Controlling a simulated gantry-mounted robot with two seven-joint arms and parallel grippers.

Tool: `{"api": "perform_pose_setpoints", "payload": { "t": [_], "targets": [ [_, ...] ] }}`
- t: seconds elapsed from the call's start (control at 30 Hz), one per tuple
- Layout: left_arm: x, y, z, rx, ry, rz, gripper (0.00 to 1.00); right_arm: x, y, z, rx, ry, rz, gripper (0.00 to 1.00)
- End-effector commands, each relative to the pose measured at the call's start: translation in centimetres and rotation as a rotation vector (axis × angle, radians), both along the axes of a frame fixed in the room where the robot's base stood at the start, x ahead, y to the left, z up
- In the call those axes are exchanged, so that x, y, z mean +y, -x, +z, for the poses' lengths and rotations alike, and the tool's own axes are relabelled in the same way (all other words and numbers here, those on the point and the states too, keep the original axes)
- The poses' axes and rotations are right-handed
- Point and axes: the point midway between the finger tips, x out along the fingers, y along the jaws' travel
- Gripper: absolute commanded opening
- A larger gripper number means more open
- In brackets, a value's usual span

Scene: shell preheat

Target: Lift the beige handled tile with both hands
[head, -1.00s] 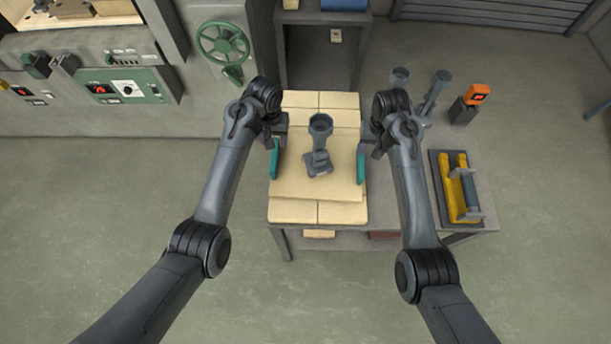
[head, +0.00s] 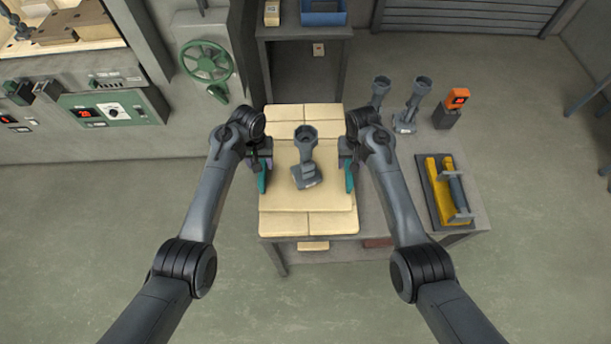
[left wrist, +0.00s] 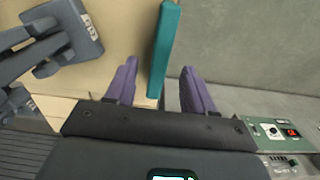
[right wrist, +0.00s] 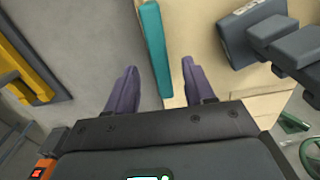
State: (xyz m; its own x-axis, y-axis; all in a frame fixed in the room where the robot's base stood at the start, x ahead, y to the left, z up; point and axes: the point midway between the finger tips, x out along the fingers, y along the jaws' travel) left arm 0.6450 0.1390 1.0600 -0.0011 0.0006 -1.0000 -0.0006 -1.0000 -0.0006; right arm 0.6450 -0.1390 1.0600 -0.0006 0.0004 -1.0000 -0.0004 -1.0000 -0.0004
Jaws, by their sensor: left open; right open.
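The beige tile (head: 332,201) lies flat on a stack of beige slabs on the table. Teal handles stand along its left (head: 263,182) and right (head: 350,180) edges. A grey shell casting (head: 306,160) with a cup-shaped top stands upright on the tile. My left gripper (head: 261,164) is open at the left handle; in the left wrist view that handle (left wrist: 164,48) lies between the purple fingers (left wrist: 158,72), with space on both sides. My right gripper (head: 349,162) is open at the right handle; in the right wrist view that handle (right wrist: 154,48) runs between the fingers (right wrist: 158,68).
On the table's right side stand two grey castings (head: 411,108), an orange device (head: 456,98) and a rack with yellow bars (head: 441,190). A wall with a green handwheel (head: 206,62) and control panel (head: 112,109) is at left. Open floor surrounds the front.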

Motion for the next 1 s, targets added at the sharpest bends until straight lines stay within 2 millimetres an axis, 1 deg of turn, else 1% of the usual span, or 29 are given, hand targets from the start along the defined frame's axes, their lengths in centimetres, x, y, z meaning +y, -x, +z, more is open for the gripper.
{"api": "perform_pose_setpoints", "payload": {
  "t": [0.03, 0.2, 0.4, 0.6, 0.93, 1.0],
  "targets": [
    [0.1, 0.1, -0.9, 0.003, -0.002, 0.000, 0.53, -0.1, 0.1, -0.9, 0.002, 0.002, 0.000, 0.53],
    [0.1, 0.0, -3.4, 0.002, -0.002, 0.001, 0.53, -0.1, 0.0, -3.4, 0.002, 0.002, 0.000, 0.53],
    [0.0, 0.0, -5.2, 0.001, 0.001, 0.000, 0.53, 0.0, -0.1, -5.2, 0.000, 0.000, 0.001, 0.53],
    [0.0, 0.0, -6.0, -0.002, 0.000, 0.000, 0.53, 0.0, 0.0, -6.0, 0.000, 0.001, 0.001, 0.53],
    [0.0, 0.0, -6.1, -0.001, 0.000, 0.001, 0.53, 0.0, 0.0, -6.1, -0.001, 0.000, 0.001, 0.53],
    [0.0, 0.0, -6.1, -0.001, 0.000, 0.001, 0.42, 0.0, 0.0, -6.1, -0.001, 0.000, 0.001, 0.42]
  ]
}}
